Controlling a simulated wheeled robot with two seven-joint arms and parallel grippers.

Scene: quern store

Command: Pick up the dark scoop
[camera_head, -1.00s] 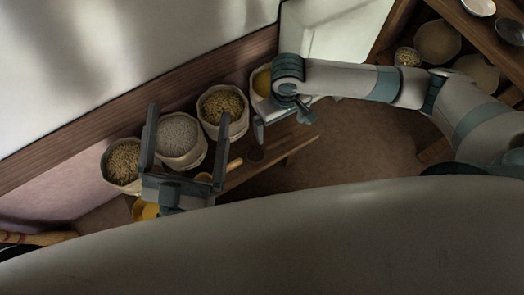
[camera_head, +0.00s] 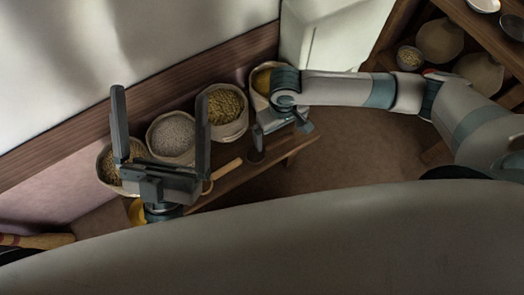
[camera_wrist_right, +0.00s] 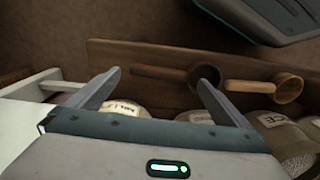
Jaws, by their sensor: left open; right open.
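In the right wrist view the dark scoop (camera_wrist_right: 158,72) lies on the wooden bench, its handle to the left and its round bowl to the right. My right gripper (camera_wrist_right: 160,76) is open and empty; the handle shows between its fingertips, and the right fingertip overlaps the bowl. I cannot tell the remaining height gap. In the head view my right gripper (camera_head: 281,138) is over the bench and mostly hides the dark scoop. My left gripper (camera_head: 160,102) is open and empty, in front of the sacks at the left.
A lighter wooden scoop (camera_wrist_right: 248,86) lies right of the dark one. The bench (camera_head: 272,163) runs along several filled sacks, including one of grey grain (camera_head: 172,135) and one of yellow grain (camera_head: 226,104). Shelves with bowls (camera_head: 410,58) stand at the upper right.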

